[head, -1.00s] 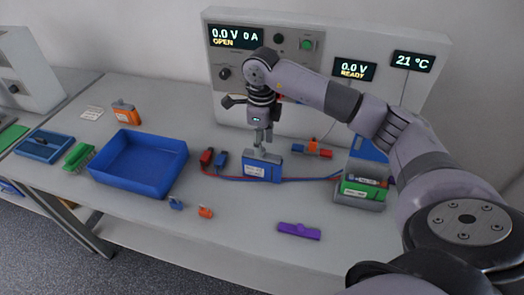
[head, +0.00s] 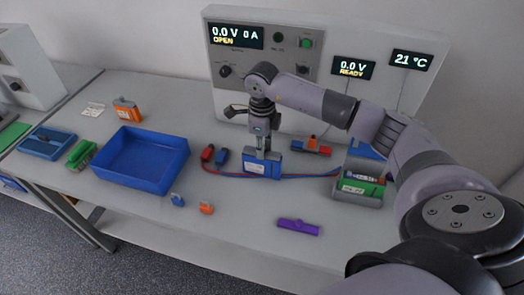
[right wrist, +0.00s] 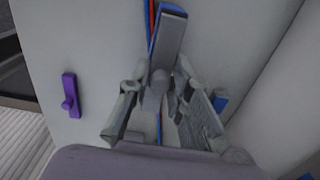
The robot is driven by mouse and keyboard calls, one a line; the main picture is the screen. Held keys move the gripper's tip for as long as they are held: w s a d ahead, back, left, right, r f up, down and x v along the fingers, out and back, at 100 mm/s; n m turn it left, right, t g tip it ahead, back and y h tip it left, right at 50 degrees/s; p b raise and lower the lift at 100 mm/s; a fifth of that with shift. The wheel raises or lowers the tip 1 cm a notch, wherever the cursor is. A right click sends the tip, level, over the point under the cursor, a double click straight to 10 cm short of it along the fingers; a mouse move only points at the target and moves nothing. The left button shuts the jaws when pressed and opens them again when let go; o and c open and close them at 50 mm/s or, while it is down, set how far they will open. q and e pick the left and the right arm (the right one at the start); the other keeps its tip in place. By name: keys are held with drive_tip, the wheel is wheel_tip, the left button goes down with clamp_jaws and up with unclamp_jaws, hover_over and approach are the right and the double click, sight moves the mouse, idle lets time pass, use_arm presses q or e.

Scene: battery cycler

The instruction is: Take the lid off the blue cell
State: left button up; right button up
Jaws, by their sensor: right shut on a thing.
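The blue cell (head: 264,171) stands upright on the bench in the head view, with a white label on its front. Its grey lid (right wrist: 171,32) shows as a long strip from above in the right wrist view, with a blue edge beside it. My right gripper (head: 263,152) is directly over the cell, pointing down. Its fingers (right wrist: 158,88) are shut around the grey knob on the lid. The lid sits on the cell; I see no gap between them. My left gripper is not in view.
A blue tray (head: 140,182) stands to the left. Red (head: 207,154) and blue (head: 221,157) clips with cables lie beside the cell. A grey holder (head: 355,196) with a green cell is to the right.

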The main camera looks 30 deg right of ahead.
drive_tip(key=shift+c, duration=0.7)
drive_tip(key=shift+r, duration=0.2)
